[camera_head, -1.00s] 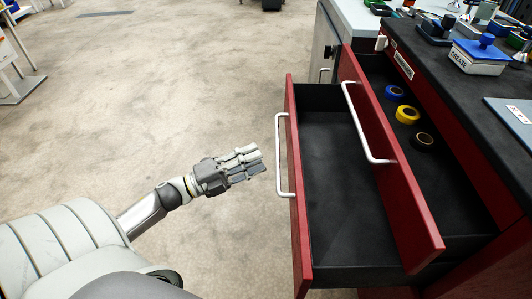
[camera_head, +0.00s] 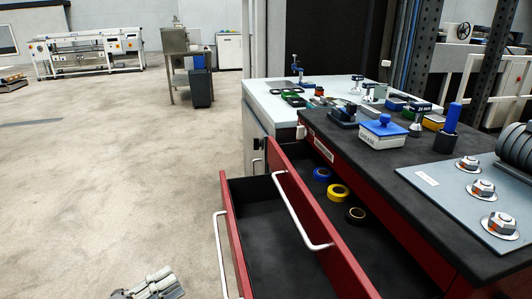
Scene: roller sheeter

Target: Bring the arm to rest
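My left gripper (camera_head: 152,284) shows at the bottom edge of the head view, left of the open drawers and apart from them. Only its grey fingers show. They lie close together with nothing visible between them, but whether they are fully shut is unclear. The rest of my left arm is below the frame. My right gripper is not in view.
A red cabinet has two drawers pulled out. The lower drawer (camera_head: 262,209) looks empty. The upper drawer holds blue (camera_head: 321,174), yellow (camera_head: 338,192) and black tape rolls (camera_head: 356,215). A grease box (camera_head: 383,132) stands on the top.

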